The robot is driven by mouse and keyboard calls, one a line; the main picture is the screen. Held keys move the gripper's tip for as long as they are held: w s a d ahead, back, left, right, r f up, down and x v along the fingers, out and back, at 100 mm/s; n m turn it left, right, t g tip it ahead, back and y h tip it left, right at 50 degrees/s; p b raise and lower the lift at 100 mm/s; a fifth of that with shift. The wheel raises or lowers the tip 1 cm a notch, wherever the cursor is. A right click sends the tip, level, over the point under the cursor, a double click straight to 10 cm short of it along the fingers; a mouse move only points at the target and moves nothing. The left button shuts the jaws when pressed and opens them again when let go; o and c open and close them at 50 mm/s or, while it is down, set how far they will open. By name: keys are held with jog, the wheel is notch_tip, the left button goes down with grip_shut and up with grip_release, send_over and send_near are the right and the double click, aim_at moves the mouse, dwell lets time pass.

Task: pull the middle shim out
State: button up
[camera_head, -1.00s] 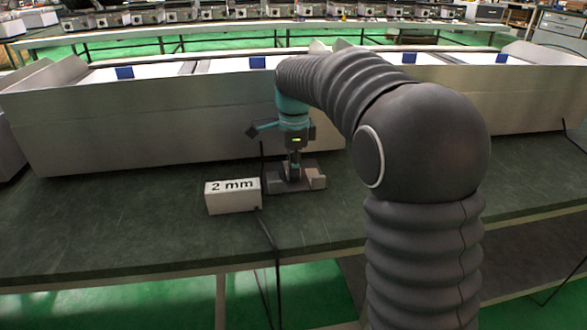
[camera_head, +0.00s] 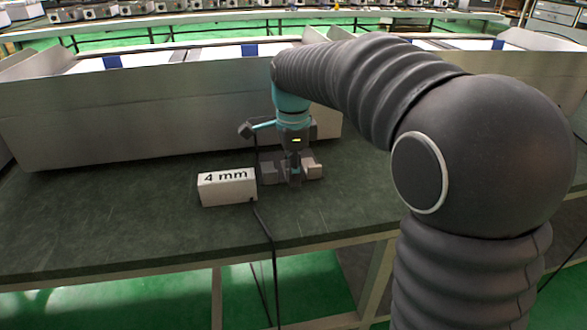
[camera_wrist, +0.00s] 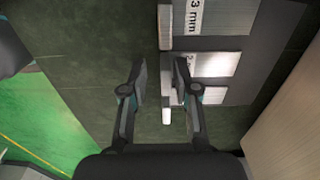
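My gripper (camera_wrist: 160,82) points down over the table with its two fingers apart. In the camera_head view, my gripper (camera_head: 294,180) is low at the front of a grey fixture (camera_head: 313,170). In the camera_wrist view, a narrow grey bar (camera_wrist: 165,28) runs down towards the gap between the fingers, and a small pale piece (camera_wrist: 166,116) shows between them, nearer the right finger. I cannot tell whether either is the middle shim. Bright metal plates (camera_wrist: 216,64) lie right of the right finger, beside a partly hidden label. No finger clearly touches anything.
A white box reading "4 mm" (camera_head: 227,188) stands left of the fixture, with a black cable hanging over the front edge. A "3 mm" label (camera_wrist: 196,14) shows in the camera_wrist view. A long metal trough (camera_head: 120,120) stands behind. The table (camera_head: 110,220) is clear at left.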

jog(key=shift+w+r, duration=0.1)
jog(key=shift+r, duration=0.05)
notch_tip(320, 180, up, 12)
dwell(0.7)
jog(key=f+n, duration=0.1)
jog(key=n, duration=0.1)
jog(key=f+n, duration=0.2)
jog(key=n, duration=0.1)
jog(key=w+f+n+t, duration=0.1)
jog(key=f+n, duration=0.1)
jog(key=shift+w+a+f+n, duration=0.1)
jog(key=shift+a+n, duration=0.05)
jog(key=shift+n, duration=0.15)
jog(key=s+d+f+n, duration=0.1)
jog(key=s+n, duration=0.1)
jog(key=s+d+f+n, duration=0.1)
jog(key=s+d+f+n+t, duration=0.1)
jog(key=s+n, duration=0.1)
jog(key=shift+s+d+n+p, duration=0.3)
jog(key=shift+p, duration=0.05)
jog(key=s+d+f+n+t+p, duration=0.1)
jog(key=s+d, duration=0.4)
jog(key=s, duration=0.5)
jog(key=s+d+f+n+t+p, duration=0.1)
jog(key=s+d+n+t, duration=0.1)
jog(key=s+d, duration=0.3)
jog(key=shift+s+t+p, duration=0.3)
jog(key=shift+s+p, duration=0.1)
jog(key=shift+s, duration=2)
